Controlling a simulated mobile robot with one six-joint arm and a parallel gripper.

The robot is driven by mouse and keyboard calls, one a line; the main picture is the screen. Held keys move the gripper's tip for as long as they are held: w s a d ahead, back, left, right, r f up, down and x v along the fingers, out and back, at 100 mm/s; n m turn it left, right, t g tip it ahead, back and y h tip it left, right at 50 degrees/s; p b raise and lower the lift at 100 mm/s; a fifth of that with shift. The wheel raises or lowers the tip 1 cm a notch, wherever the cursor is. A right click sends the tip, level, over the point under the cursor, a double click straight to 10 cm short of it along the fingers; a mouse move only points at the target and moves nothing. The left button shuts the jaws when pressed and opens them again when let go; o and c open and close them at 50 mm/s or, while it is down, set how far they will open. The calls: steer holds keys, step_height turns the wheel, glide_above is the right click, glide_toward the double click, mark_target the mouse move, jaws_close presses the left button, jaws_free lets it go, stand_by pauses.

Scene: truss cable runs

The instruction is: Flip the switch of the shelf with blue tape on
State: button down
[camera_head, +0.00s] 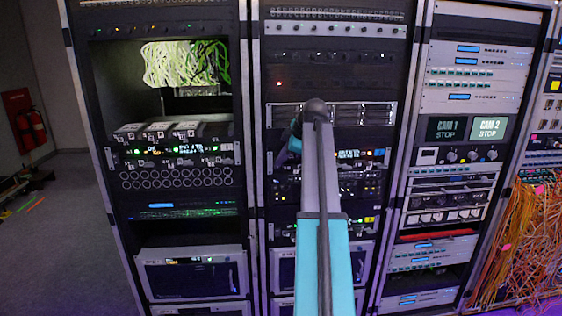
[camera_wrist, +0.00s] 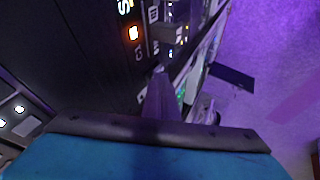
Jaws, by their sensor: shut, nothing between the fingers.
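My gripper (camera_wrist: 160,78) is shut and empty in the wrist view, its narrow fingers close to a dark rack panel (camera_wrist: 85,40). I cannot tell whether the fingertips touch the panel. In the head view my arm reaches to the middle rack (camera_head: 257,130) and hides the fingertips and part of the units there. I cannot make out blue tape or the switch for certain in either view.
A left rack (camera_head: 90,130) holds bundled yellow-green cables (camera_head: 185,63). A right rack (camera_head: 425,75) has two screens reading CAM 1 and CAM 2. Orange cables (camera_head: 520,240) hang at far right. A red extinguisher (camera_head: 31,128) stands at the left wall, with open floor (camera_head: 60,260) before it.

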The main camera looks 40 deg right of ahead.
steer(key=shift+a, duration=0.1)
stand_by(0.3)
steer(key=s+a+r+b, duration=0.1)
steer(key=s+a+r, duration=0.2)
steer(key=s+r, duration=0.4)
steer(key=s, duration=0.3)
stand_by(0.5)
steer(key=shift+r, duration=0.1)
stand_by(0.3)
